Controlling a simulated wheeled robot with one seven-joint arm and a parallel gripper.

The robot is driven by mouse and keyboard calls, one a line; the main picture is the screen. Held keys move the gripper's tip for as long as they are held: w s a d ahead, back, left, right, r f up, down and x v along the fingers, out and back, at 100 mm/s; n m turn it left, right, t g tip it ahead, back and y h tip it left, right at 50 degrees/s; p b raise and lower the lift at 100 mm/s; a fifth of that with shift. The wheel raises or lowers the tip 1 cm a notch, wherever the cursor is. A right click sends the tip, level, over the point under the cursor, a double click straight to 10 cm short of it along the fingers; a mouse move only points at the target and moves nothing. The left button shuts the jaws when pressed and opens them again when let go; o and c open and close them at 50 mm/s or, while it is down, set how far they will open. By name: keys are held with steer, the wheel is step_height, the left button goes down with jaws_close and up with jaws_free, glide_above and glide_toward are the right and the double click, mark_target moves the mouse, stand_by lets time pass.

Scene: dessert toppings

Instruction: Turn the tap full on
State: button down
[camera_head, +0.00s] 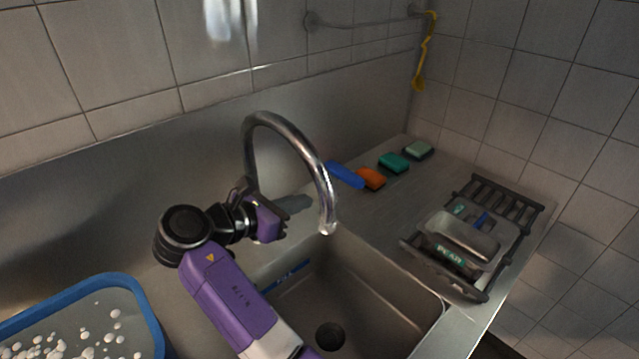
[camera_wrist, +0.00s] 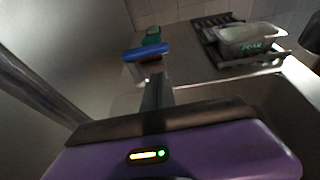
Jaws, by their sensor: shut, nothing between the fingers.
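The curved metal tap (camera_head: 290,135) rises behind the sink (camera_head: 385,280), with its spout over the basin. No clear water stream shows below the spout; a small pale spot is at its end. The tap's lever cannot be made out, and my arm covers part of the tap's base. My gripper (camera_head: 297,204) is beside the tap's upright, low, with its fingers pointing right. In the wrist view, my gripper (camera_wrist: 157,90) has its dark fingers together and empty. A blurred metal pipe (camera_wrist: 40,88), likely the tap, runs close on the left there.
A blue-rimmed tub (camera_head: 75,290) with white balls stands at the lower left. A blue object (camera_head: 345,174), an orange sponge (camera_head: 371,178) and green sponges (camera_head: 394,162) lie behind the sink. A dark rack (camera_head: 410,246) holding a metal container (camera_head: 465,238) stands on the right.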

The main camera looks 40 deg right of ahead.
glide_toward(351, 184)
steer(key=x, duration=0.3)
steer(key=p+x, duration=0.1)
steer(key=x, duration=0.1)
steer(key=shift+f, duration=0.3)
steer(key=shift+w+d, duration=0.1)
steer(key=shift+d, duration=0.6)
